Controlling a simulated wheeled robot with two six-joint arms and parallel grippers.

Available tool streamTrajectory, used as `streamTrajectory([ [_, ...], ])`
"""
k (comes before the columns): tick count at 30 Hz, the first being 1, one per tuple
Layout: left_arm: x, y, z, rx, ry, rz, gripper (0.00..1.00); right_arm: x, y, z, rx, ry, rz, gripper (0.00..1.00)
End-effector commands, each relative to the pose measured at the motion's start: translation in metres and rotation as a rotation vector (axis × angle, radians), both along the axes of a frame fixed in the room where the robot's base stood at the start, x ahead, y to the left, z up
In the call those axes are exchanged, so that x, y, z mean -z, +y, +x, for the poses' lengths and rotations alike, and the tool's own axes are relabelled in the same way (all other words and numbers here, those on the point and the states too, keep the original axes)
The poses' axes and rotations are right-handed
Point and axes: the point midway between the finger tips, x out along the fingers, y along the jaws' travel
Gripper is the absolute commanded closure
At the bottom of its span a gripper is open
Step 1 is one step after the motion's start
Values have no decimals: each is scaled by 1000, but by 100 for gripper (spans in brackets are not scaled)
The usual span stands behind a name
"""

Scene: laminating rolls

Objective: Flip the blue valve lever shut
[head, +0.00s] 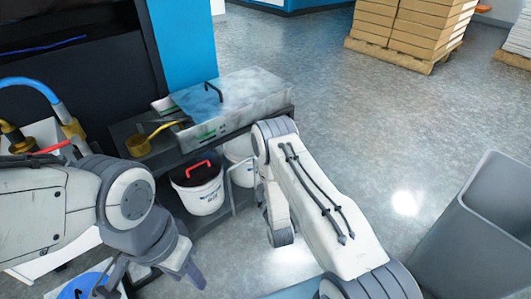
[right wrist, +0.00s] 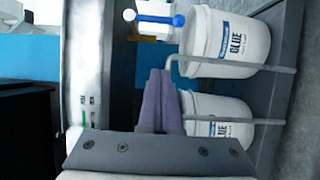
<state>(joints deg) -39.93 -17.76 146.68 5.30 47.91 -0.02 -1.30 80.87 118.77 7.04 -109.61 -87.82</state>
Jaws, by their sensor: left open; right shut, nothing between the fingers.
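A blue bar that looks like the valve lever (right wrist: 155,18) shows at the top of the right wrist view. It lies almost level in the picture, with a pale ball at its left end and a blue ball at its right. My right gripper (right wrist: 160,78) is shut and empty, with its fingertips below the bar in the picture and apart from it. In the head view I cannot make out the lever, and my right gripper is hidden behind its arm. My left gripper (head: 152,282) is open and empty at the lower left of the head view.
White glue buckets (right wrist: 228,38) stand beside the right fingers behind a grey rail; one also shows in the head view (head: 200,194). A grey-topped machine (head: 235,95) stands above. A grey bin (head: 475,235) is at right. Stacked cartons (head: 415,25) stand far back; open floor lies between.

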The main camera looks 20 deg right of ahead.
Motion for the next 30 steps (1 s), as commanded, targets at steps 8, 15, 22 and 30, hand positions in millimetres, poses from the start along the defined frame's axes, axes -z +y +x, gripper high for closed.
streamTrajectory([
  [8,2,0,0,0,0,0,56,0,0,3,0,0,2,100],
  [15,19,0,0,0,0,0,56,2,-3,35,1,-5,3,100],
  [22,43,0,0,0,0,0,56,3,-8,85,1,-5,4,100],
  [30,64,0,0,0,0,0,56,3,-38,105,4,1,3,100],
])
